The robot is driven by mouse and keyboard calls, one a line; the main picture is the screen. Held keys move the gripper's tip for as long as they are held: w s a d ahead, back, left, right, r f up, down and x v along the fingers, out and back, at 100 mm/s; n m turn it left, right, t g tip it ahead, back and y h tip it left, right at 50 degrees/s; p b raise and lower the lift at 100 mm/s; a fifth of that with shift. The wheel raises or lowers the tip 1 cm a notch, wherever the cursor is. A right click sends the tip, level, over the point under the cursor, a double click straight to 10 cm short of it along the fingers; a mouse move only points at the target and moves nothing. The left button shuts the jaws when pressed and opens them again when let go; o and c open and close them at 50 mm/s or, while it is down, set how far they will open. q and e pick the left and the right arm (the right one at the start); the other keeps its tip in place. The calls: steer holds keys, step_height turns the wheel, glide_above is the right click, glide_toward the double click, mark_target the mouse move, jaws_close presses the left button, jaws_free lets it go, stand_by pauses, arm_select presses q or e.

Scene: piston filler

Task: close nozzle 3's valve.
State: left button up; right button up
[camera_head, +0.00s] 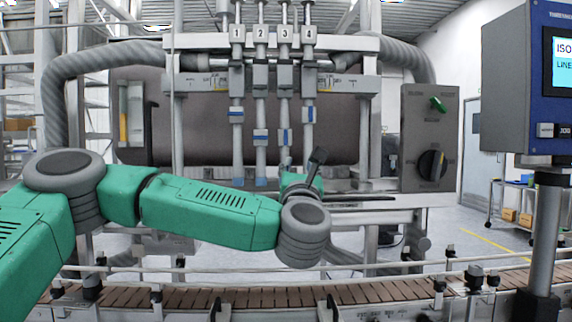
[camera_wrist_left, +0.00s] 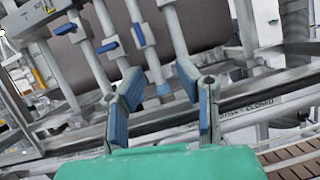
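Four labelled nozzles hang in a row in the head view. Nozzle 3 (camera_head: 285,75) is third from the left, with a white valve body and a blue valve handle (camera_head: 284,137) partway down its tube. My left gripper (camera_head: 303,161) is at the lower ends of nozzles 3 and 4, below that handle, and hides part of the tubes there. In the left wrist view my left gripper (camera_wrist_left: 165,88) is open, its blue-padded fingers spread and empty. A tube's blue tip shows beyond the gap; I cannot tell which nozzle it is. My right gripper is out of view.
Nozzles 1 (camera_head: 237,75), 2 (camera_head: 261,75) and 4 (camera_head: 309,75) stand close beside nozzle 3. A slatted conveyor (camera_head: 260,296) with rails runs below. A grey control box (camera_head: 428,115) and a screen (camera_head: 560,60) stand to the right.

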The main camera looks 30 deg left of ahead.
mark_target(286, 134)
arm_select(q)
steer(key=w+a+r+n, duration=0.1)
steer(key=w+a+r, duration=0.1)
steer(key=w+a, duration=0.1)
steer(key=w+a+r+y+p, duration=0.1)
steer(key=w+a+r, duration=0.2)
steer(key=w+a+r+n+p, duration=0.1)
steer(key=w+a+r, duration=0.1)
steer(key=w+a, duration=0.1)
steer(key=shift+w+r+n+g+y, duration=0.3)
steer(key=shift+w+r, duration=0.05)
steer(key=shift+w, duration=0.25)
steer(key=shift+d, duration=0.1)
jaws_close()
